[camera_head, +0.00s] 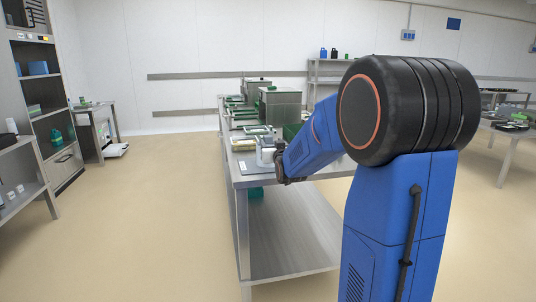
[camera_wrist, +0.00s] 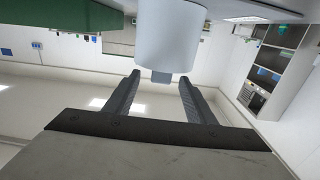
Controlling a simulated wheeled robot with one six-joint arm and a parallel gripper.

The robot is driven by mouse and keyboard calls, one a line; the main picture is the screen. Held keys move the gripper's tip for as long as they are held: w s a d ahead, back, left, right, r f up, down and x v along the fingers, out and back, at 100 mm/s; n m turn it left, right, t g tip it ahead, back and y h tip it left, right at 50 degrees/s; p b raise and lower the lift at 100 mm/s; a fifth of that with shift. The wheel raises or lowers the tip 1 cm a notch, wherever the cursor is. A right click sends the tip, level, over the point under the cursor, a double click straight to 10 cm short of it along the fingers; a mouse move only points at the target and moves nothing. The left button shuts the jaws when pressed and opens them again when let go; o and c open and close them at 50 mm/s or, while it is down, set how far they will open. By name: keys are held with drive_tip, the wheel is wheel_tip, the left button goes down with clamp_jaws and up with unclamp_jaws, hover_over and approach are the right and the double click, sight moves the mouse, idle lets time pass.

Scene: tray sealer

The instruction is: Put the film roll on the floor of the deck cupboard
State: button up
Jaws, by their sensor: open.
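A white cylinder, which looks like the film roll (camera_wrist: 168,38), is just beyond my open fingertips in the wrist view, with a small grey stub at its near end. My gripper (camera_wrist: 160,88) is open, with nothing between its fingers. In the head view my gripper (camera_head: 281,171) is at the left edge of the steel bench, close to a white cylindrical thing (camera_head: 265,152) on the bench top. The fingers are too small there to make out. I cannot tell for sure which piece of furniture is the deck cupboard.
The steel bench (camera_head: 285,235) has a lower shelf and carries trays and grey-green machines (camera_head: 279,106). A tall shelf unit (camera_head: 45,98) with a handled lower front stands at the left, near a small table (camera_head: 94,110). The floor (camera_head: 165,215) between is clear.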

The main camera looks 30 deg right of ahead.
sight(269, 140)
drive_tip(key=shift+x, duration=2.95)
drive_tip(key=shift+a, duration=0.1)
drive_tip(key=shift+c, duration=0.3)
clamp_jaws()
